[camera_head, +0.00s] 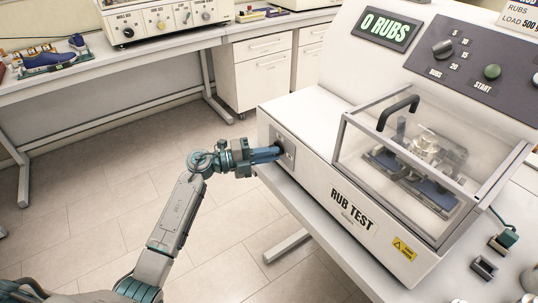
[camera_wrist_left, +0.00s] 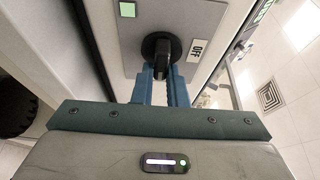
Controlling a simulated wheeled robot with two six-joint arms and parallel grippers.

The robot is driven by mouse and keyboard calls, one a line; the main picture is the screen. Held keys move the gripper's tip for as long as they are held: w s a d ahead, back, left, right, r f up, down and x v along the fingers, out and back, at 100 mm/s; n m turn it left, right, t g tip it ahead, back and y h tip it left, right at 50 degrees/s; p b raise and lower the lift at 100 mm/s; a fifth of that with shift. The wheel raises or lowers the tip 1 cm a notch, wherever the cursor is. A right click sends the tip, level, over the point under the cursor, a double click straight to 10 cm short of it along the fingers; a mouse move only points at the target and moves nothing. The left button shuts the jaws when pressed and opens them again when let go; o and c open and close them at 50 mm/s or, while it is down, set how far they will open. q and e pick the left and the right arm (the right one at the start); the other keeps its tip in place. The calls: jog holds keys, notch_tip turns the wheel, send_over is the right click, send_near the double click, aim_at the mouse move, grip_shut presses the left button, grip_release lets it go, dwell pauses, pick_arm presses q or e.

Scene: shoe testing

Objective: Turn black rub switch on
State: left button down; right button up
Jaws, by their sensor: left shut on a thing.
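The black rotary switch (camera_wrist_left: 160,48) sits on a grey plate on the side of the rub test machine (camera_head: 300,185). My left gripper (camera_wrist_left: 166,82) is shut on the switch's black handle, with one blue finger on each side of it. A white OFF label (camera_wrist_left: 197,50) is to the right of the switch, and a green square (camera_wrist_left: 127,9) is at the plate's upper left. In the head view my left gripper (camera_head: 274,154) reaches the grey side plate (camera_head: 285,146), and its fingers hide the switch. My right gripper is not in view.
The machine's display (camera_head: 387,29) reads 0 RUBS. A clear cover with a black handle (camera_head: 398,111) encloses the rubbing rig. A black knob (camera_head: 443,49) and a green START button (camera_head: 492,71) are on its panel. Another bench (camera_head: 110,68) stands behind; open floor lies between.

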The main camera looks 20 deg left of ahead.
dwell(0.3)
pick_arm(q)
jog(key=shift+f, duration=0.1)
jog(key=c, duration=1.4)
grip_release()
jog(key=shift+c, duration=0.2)
jog(key=b+v, duration=0.3)
jog(key=v, duration=0.7)
jog(key=shift+s+a+b, duration=0.2)
jog(key=shift+a+b, duration=0.15)
jog(key=shift+b, duration=0.05)
